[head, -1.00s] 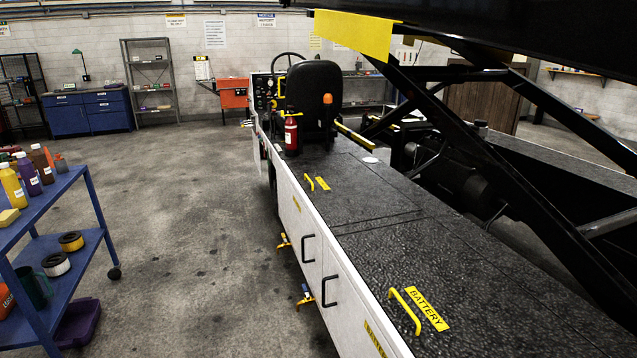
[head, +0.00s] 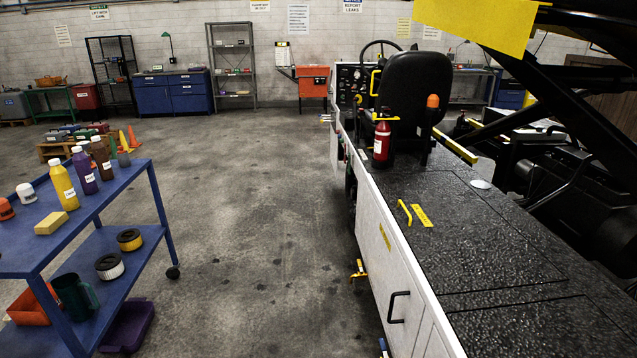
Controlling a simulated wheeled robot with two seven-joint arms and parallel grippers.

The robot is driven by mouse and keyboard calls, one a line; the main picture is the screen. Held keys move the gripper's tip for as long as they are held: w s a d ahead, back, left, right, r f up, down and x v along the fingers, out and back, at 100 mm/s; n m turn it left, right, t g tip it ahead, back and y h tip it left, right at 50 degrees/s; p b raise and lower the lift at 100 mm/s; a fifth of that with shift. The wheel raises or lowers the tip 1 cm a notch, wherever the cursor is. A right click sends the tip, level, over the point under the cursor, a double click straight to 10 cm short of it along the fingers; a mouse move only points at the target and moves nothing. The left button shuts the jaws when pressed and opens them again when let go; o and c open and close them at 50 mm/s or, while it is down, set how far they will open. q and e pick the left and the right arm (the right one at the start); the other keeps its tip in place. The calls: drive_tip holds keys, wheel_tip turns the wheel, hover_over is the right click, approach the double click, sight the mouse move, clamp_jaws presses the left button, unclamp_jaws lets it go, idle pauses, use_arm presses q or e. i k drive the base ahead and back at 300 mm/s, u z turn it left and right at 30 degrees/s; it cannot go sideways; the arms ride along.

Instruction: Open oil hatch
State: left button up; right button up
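The belt loader's black textured deck (head: 480,255) runs along the right side of the head view. A yellow handle (head: 405,212) stands on a closed deck hatch, beside a yellow label (head: 422,215) too small to read. The hatch lies flush, behind the seat (head: 412,88). The white side panel (head: 378,235) below it has a black handle (head: 397,307) and is closed. Which lid covers the oil cannot be read. Neither of my grippers shows in the view.
A blue cart (head: 100,200) with bottles, a sponge, filters and a green jug (head: 73,298) stands at left. The floor between cart and loader (head: 265,240) is clear. A red extinguisher (head: 382,140) stands by the seat. Dark lift beams (head: 580,110) hang over the right side.

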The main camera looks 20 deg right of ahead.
sight(460, 244)
drive_tip(key=u, duration=0.15)
drive_tip(key=i, duration=2.05)
drive_tip(key=z, duration=1.1)
drive_tip(key=i, duration=1.25)
drive_tip(key=z, duration=0.85)
